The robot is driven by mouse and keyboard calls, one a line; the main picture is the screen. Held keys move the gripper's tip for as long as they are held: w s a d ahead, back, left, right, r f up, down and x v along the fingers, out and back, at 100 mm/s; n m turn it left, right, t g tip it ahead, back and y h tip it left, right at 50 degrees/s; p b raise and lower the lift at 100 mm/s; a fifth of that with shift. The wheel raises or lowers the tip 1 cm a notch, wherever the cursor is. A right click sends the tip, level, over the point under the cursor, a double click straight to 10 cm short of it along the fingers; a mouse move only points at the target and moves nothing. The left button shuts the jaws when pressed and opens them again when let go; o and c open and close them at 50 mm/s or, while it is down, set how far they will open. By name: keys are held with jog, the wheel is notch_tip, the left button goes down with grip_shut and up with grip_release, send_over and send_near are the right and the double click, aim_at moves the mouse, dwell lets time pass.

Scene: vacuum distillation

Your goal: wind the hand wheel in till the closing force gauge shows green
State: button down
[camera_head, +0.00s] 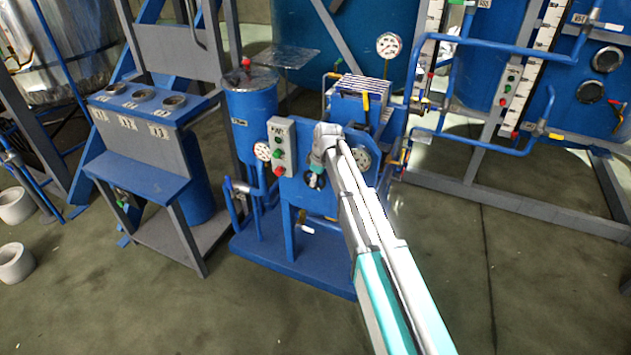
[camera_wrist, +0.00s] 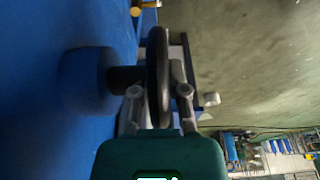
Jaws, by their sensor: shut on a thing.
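The hand wheel (camera_wrist: 157,75) is a black wheel seen edge-on in the wrist view, on a dark shaft from a round blue hub (camera_wrist: 88,80). My gripper (camera_wrist: 160,92) has a finger on each side of the rim and is shut on it. A small white dial (camera_head: 262,151) is on the left of the machine front and a greyish round face (camera_head: 362,160) on the right. I cannot tell which is the closing force gauge, nor read a green mark.
A grey button box (camera_head: 281,146) with green and red buttons is beside my arm. A blue stand (camera_head: 140,175) is to the left. Piping and a blue frame (camera_head: 470,140) are to the right. A larger gauge (camera_head: 389,45) is behind. The floor in front is clear.

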jog(key=shift+s, duration=0.15)
jog(key=c, duration=0.6)
grip_release()
jog(key=shift+c, duration=0.2)
jog(key=shift+r, duration=0.1)
